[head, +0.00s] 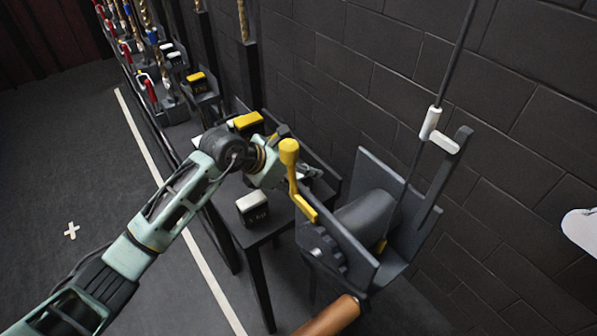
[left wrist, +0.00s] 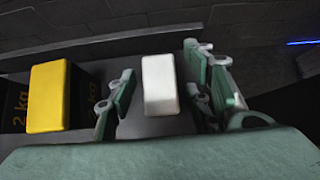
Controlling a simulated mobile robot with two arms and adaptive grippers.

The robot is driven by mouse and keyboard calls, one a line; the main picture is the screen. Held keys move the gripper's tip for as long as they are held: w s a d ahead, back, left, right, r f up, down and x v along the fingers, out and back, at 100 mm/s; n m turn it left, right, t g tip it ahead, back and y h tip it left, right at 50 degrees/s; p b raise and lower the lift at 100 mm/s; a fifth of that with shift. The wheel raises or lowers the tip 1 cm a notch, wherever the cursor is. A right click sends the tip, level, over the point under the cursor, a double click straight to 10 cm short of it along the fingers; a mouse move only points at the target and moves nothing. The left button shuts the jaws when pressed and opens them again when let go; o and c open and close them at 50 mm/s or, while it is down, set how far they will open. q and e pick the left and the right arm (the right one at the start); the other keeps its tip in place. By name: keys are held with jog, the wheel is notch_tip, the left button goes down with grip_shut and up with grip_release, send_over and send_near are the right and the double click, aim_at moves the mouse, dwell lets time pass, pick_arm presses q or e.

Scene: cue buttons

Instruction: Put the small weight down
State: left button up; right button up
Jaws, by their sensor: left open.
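A small weight with a white top (left wrist: 158,84) stands between the fingers of my left gripper (left wrist: 157,93) in the left wrist view. The fingers are apart, with gaps on both sides of the weight. In the head view my left gripper (head: 303,173) is over the dark stand, partly hidden behind a yellow-knobbed lever (head: 289,155). A yellow-topped weight (left wrist: 46,97) marked 2 kg stands left of the fingers in the left wrist view. My right gripper is not in view.
A white-topped black block (head: 252,203) sits on the near part of the stand, and a yellow-topped block (head: 247,121) behind my wrist. A grey machine with a drum (head: 367,217) stands right of the gripper. A dark brick wall (head: 330,62) runs behind.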

pick_arm(q)
jog(key=shift+a+r, duration=0.1)
jog(key=shift+r, duration=0.1)
jog(key=b+v, duration=0.1)
jog(key=v, duration=1.1)
jog(key=shift+s+f, duration=0.1)
